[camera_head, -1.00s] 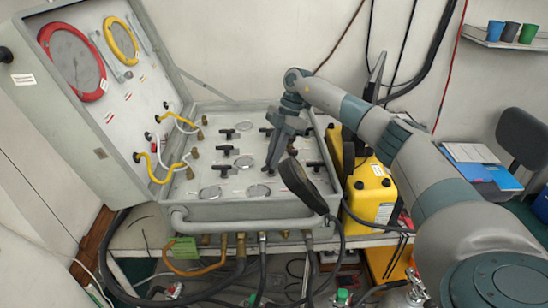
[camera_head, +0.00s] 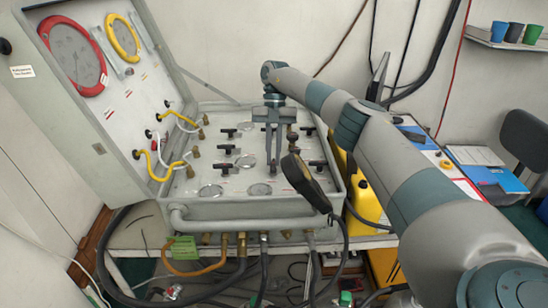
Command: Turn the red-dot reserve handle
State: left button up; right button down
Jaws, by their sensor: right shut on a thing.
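My right gripper (camera_head: 271,168) reaches down onto the middle of the grey air panel (camera_head: 240,202), with its fingers close together and pointing down. It is shut on a small handle (camera_head: 273,169) low on the panel face. The fingers hide most of that handle, so I cannot make out its red dot or its exact angle. Several black T-handles show around it, such as one on the left (camera_head: 222,169) and one on the right (camera_head: 317,164). My left gripper is not in view.
The open lid (camera_head: 85,90) with red and yellow gauges rises at the left. Yellow hoses (camera_head: 160,168) curve at the panel's left. A yellow case (camera_head: 366,203) stands right of the panel.

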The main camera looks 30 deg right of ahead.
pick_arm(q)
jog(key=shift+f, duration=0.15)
pick_arm(e)
jog(key=shift+r+n, duration=0.1)
jog(key=shift+n, duration=0.3)
jog(key=c, duration=1.8)
grip_release()
